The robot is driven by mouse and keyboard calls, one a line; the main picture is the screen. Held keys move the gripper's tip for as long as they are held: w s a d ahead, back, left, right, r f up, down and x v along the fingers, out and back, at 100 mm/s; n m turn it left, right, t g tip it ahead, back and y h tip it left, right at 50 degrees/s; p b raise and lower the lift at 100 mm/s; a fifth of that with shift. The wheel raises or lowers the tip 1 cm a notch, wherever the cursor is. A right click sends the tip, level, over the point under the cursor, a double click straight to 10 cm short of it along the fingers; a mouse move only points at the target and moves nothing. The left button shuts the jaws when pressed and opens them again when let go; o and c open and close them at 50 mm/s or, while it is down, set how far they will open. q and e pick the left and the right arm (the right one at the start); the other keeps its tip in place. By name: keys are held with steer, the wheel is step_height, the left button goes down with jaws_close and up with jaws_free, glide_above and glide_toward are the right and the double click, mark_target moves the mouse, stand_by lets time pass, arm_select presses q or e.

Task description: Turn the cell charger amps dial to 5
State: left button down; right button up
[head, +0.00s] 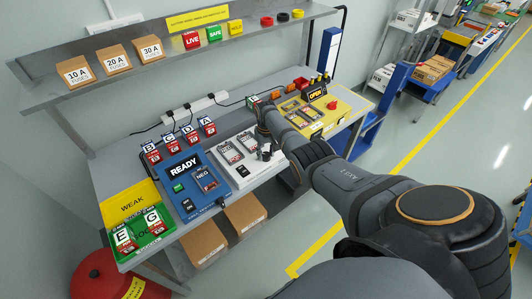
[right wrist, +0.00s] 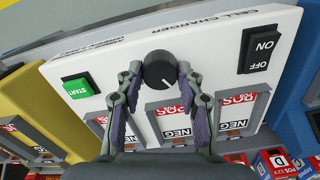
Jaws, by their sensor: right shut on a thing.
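The white cell charger (head: 242,178) lies on the bench between the blue READY unit and the yellow unit. In the right wrist view its panel (right wrist: 215,62) shows upside down. The round black amps dial (right wrist: 160,72) sits near the panel's middle. Its white pointer mark faces down and to the right in that view. I cannot read any scale numbers around it. My right gripper (right wrist: 160,76) is shut on the dial, one finger at each side. In the head view the right gripper (head: 264,152) is over the charger's right part. My left gripper is out of view.
The charger also has a green START button (right wrist: 80,88), a black ON/OFF rocker (right wrist: 260,52) and bays labelled POS and NEG. The blue READY unit (head: 184,168) stands left of it and the yellow unit (head: 345,103) right. A shelf (head: 150,82) hangs above the bench.

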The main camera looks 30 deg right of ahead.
mark_target(266, 155)
steer(key=n, duration=0.5)
steer(key=shift+n, duration=0.4)
steer(key=shift+w, duration=0.1)
stand_by(0.3)
steer(key=o, duration=1.2)
steer(key=shift+c, duration=0.2)
step_height(266, 155, up, 12)
